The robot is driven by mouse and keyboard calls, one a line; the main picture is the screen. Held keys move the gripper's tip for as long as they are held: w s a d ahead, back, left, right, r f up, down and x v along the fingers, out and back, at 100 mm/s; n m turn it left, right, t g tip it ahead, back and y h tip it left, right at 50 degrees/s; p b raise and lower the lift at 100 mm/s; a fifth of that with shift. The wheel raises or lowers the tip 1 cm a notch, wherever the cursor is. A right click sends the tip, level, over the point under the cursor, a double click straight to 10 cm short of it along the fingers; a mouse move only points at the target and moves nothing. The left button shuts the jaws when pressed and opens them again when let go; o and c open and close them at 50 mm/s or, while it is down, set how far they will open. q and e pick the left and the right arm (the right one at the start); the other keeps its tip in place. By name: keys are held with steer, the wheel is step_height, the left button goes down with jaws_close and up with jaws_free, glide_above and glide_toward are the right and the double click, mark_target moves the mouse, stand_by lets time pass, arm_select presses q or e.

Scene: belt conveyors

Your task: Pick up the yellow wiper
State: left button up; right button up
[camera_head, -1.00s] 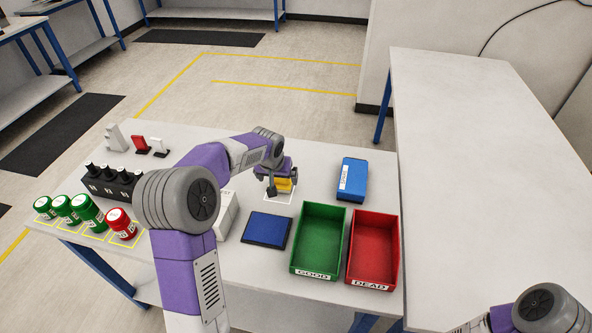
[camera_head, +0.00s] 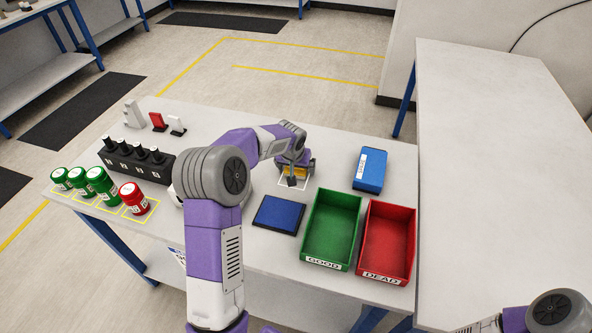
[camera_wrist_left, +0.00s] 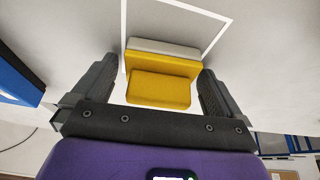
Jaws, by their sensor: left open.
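The yellow wiper (camera_wrist_left: 160,75) lies inside a white outlined square on the table in the left wrist view, with a pale grey strip along its far edge. In the head view only a small part of the wiper (camera_head: 299,172) shows beneath my left gripper (camera_head: 293,177). My left gripper (camera_wrist_left: 153,90) is open, with one finger on each side of the wiper; gaps show between the fingers and the wiper. My right arm shows at the lower right corner of the head view, but its gripper is out of view.
On the table (camera_head: 330,165), a blue pad (camera_head: 279,214), green GOOD bin (camera_head: 331,228) and red DEAD bin (camera_head: 386,240) stand nearer me. A blue box (camera_head: 370,170) is to the right. A black rack (camera_head: 135,158) and several jars (camera_head: 102,186) stand left.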

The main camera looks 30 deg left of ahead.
arm_select(q)
steer(key=c, duration=1.1)
step_height(320, 180, up, 10)
steer(key=shift+r+p, duration=0.1)
steer(key=shift+p, duration=1.1)
